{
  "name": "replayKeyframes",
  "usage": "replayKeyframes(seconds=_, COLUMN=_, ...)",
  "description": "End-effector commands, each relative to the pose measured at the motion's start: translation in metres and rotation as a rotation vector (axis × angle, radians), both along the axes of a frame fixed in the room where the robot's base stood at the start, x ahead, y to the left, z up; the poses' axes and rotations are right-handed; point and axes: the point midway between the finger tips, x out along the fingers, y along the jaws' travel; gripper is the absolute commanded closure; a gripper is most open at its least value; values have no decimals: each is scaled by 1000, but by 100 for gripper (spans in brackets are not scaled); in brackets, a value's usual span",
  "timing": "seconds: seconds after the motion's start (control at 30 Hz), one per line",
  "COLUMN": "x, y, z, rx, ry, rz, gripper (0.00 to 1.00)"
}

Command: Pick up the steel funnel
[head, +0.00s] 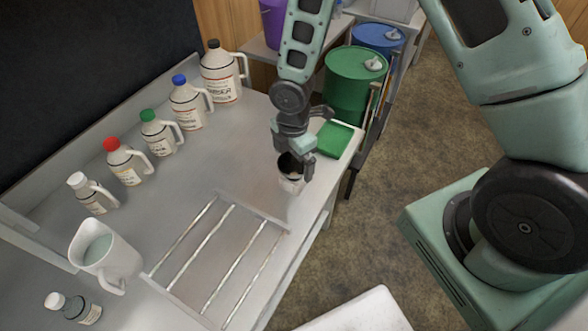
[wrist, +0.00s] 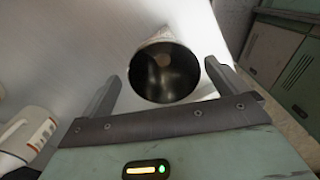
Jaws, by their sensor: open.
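The steel funnel (wrist: 166,84) shows in the wrist view as a round, open mouth with a dark, shiny inside and a pale spot at its bottom. In the head view it appears as a small pale vessel with a dark opening (head: 290,183) near the table's right edge. My gripper (wrist: 163,72) is open, with one finger on each side of the funnel's mouth and gaps visible. In the head view my gripper (head: 296,160) is right over the funnel, hiding part of its rim.
A green pad (head: 335,139) lies just behind the funnel. A metal rack (head: 215,255) is in front of it. Several capped jugs (head: 187,108) line the table's back, and a white pitcher (head: 105,252) stands at left. A green drum (head: 352,85) stands beyond the table.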

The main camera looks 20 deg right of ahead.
Motion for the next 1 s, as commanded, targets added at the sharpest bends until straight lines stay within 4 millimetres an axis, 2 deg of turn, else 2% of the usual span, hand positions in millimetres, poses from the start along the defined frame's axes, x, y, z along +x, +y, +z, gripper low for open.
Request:
replayKeyframes(seconds=0.1, x=-7, y=2, z=-19, rx=-3, ry=4, rz=3, gripper=2)
replayKeyframes(seconds=0.2, x=-6, y=1, z=-32, rx=-2, ry=4, rz=0, gripper=2)
replayKeyframes(seconds=0.33, x=-6, y=1, z=-39, rx=-1, ry=2, rz=0, gripper=2)
replayKeyframes(seconds=0.53, x=-5, y=1, z=-39, rx=0, ry=1, rz=0, gripper=2)
replayKeyframes(seconds=0.57, x=-5, y=1, z=-39, rx=0, ry=1, rz=0, gripper=7)
replayKeyframes(seconds=0.7, x=-5, y=1, z=-39, rx=0, ry=1, rz=0, gripper=46)
replayKeyframes(seconds=1.0, x=-5, y=1, z=-38, rx=0, ry=1, rz=-1, gripper=48)
